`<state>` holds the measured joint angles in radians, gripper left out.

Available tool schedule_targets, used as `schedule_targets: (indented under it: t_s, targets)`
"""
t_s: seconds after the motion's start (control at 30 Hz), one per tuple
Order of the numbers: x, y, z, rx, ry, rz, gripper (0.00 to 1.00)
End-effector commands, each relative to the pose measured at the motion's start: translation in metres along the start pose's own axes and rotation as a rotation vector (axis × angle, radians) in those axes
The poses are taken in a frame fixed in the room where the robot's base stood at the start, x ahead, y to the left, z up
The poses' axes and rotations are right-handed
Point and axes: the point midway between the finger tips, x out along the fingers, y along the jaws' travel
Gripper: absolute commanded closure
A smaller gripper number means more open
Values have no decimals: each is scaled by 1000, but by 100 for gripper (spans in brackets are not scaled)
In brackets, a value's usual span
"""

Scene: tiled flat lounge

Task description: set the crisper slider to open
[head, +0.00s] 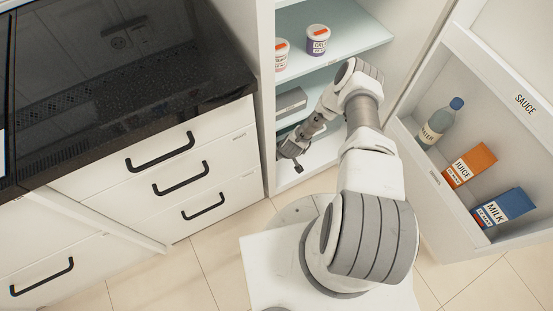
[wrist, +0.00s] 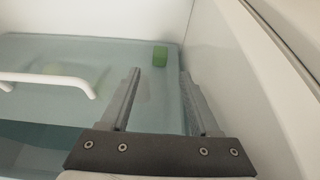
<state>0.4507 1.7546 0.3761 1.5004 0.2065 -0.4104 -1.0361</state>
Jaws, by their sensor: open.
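My gripper (head: 288,158) is inside the lower part of the open fridge in the head view. In the wrist view my gripper (wrist: 160,75) is open, with its two grey fingers apart and nothing held. A small green block (wrist: 160,56) shows just beyond the fingertips, roughly centred between them, near the right end of a pale glassy panel (wrist: 115,50). It looks like the crisper slider; whether the fingers touch it I cannot tell. A white bar handle (wrist: 50,80) is to the left. The slider is not visible in the head view.
The fridge wall (wrist: 225,60) runs close to the right finger. Tubs (head: 318,40) stand on an upper glass shelf. The open door at right holds a water bottle (head: 440,121), a juice carton (head: 469,165) and a milk carton (head: 503,208). Drawers with black handles (head: 160,152) are at left.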

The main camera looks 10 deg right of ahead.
Motion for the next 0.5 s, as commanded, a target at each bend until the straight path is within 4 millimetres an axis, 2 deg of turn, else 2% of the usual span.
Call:
schedule_targets:
  t_s: [0.03,0.2,0.33,0.5]
  targets:
    - [15,0,2,0,0,0,38]
    - [46,-1,2,0,0,0,38]
    - [63,0,1,-1,0,0,38]
    - [74,0,0,-1,0,0,38]
